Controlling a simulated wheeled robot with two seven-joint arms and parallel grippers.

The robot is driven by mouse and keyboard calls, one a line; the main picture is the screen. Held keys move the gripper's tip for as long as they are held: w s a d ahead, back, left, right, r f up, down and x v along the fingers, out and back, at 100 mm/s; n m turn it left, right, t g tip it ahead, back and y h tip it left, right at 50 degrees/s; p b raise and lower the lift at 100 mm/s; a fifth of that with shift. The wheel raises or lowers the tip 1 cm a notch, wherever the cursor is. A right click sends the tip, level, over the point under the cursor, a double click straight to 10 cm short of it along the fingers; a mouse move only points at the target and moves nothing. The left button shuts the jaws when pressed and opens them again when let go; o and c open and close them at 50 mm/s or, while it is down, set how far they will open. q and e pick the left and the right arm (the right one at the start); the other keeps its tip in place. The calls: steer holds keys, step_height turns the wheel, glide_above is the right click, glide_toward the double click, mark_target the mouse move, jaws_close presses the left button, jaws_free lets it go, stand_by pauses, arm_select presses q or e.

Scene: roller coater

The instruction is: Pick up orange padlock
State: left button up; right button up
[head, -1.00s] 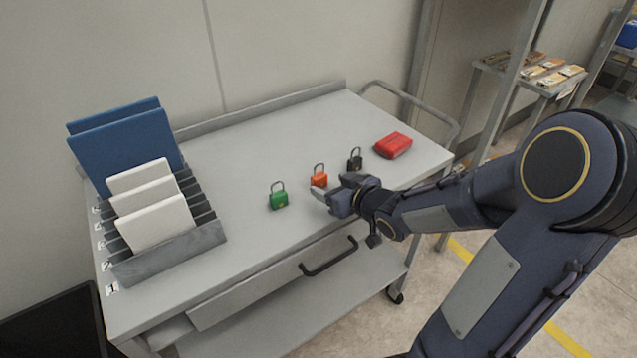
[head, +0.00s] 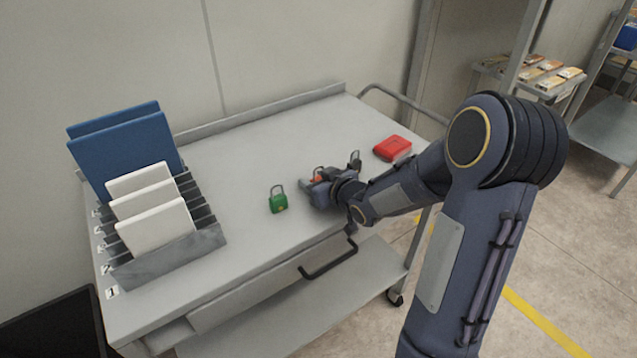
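The orange padlock (head: 317,179) is on the cart top in the head view, mostly hidden behind my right gripper. Only a small orange part and its shackle show. My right gripper (head: 312,190) is low over the cart top, right at the orange padlock. Its fingers are small and overlap the padlock in the picture, so I cannot tell whether they are open or closed on it. My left gripper is out of view.
A green padlock (head: 278,201) stands just left of my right gripper. A black padlock (head: 355,161) is partly hidden behind my wrist. A red case (head: 392,148) lies to the right. A grey rack (head: 170,258) with white and blue panels fills the left side. The cart's back middle is clear.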

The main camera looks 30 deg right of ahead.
steer(key=c, duration=0.6)
steer(key=shift+r, duration=0.1)
